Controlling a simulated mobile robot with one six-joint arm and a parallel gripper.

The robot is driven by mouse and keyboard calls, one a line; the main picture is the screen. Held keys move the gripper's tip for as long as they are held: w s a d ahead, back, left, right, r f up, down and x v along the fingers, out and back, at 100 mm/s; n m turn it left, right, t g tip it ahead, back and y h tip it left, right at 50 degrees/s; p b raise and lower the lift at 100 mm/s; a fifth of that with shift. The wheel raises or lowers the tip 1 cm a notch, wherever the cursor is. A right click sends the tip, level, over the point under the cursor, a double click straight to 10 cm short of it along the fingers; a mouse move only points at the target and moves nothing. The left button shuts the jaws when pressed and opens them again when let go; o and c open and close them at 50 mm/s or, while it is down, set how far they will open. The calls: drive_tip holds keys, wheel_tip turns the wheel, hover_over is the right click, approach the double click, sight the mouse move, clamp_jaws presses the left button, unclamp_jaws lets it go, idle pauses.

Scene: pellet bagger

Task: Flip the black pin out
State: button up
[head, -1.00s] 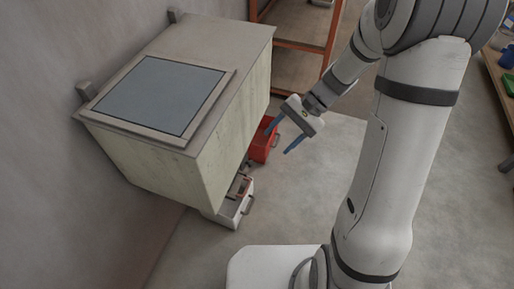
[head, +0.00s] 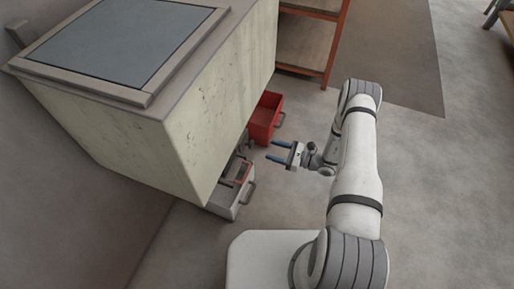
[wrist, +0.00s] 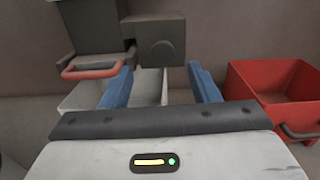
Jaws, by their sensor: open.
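The bagger is a large pale cabinet (head: 210,110) with a grey framed lid on top. In the wrist view, a dark chute (wrist: 97,28) hangs under it with a red-orange handle (wrist: 92,70) at its lower front. To its right is a dark grey block (wrist: 153,42) with a round boss on its face. I cannot make out a separate black pin. My gripper (head: 271,150) is open and empty, its blue fingers level and pointing left toward the space under the cabinet. In the wrist view its fingers (wrist: 160,72) are apart, in front of and below the block, not visibly touching anything.
A white bin (head: 231,203) stands under the chute; it also shows behind the fingers in the wrist view (wrist: 150,86). A red bin (head: 264,119) stands beyond it, right in the wrist view. An orange-framed shelf (head: 328,55) stands behind. Floor at right is clear.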

sight(249, 144)
drive_tip(key=f+b+x, duration=0.1)
drive_tip(key=x, duration=0.6)
drive_tip(key=shift+w+a+b, duration=0.2)
drive_tip(key=shift+a+b, duration=0.1)
drive_tip(key=shift+b, duration=0.1)
drive_tip(key=shift+c, duration=0.3)
clamp_jaws()
